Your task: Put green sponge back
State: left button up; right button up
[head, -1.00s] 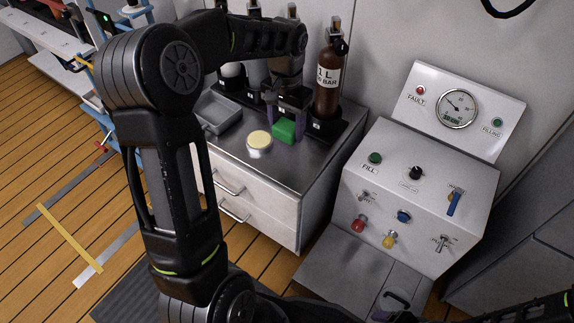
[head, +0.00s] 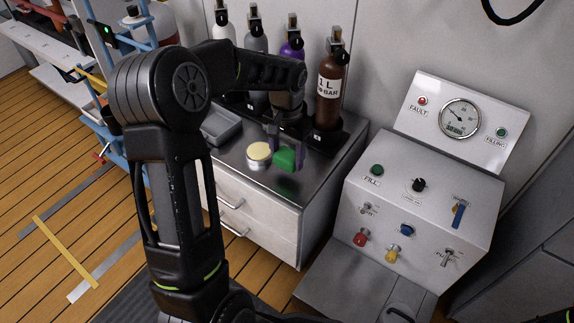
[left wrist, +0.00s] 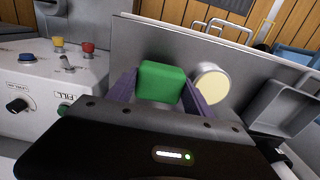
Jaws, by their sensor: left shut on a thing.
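The green sponge (head: 285,160) is a small block held between the fingers of my left gripper (head: 287,148), above the grey top of the drawer cabinet (head: 233,165). It also shows in the left wrist view (left wrist: 160,82), with the purple-grey fingers pressed to both sides. A dark reflection lies on the cabinet top below the sponge, with a gap between them. My right gripper is not visible.
A round tin with a cream top (head: 259,152) stands just left of the sponge. A grey tray (head: 221,127) lies further left. Several bottles, including a brown one (head: 329,92), stand in a rack behind. A control panel (head: 420,200) is at the right.

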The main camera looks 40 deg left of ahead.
aim_at(287, 165)
pick_arm(q)
jog(key=shift+f+b, duration=0.5)
jog(key=shift+f, duration=1.35)
jog(key=shift+f, duration=0.1)
jog(key=o, duration=1.3)
notch_tip(287, 165, up, 12)
jog(key=p, duration=0.4)
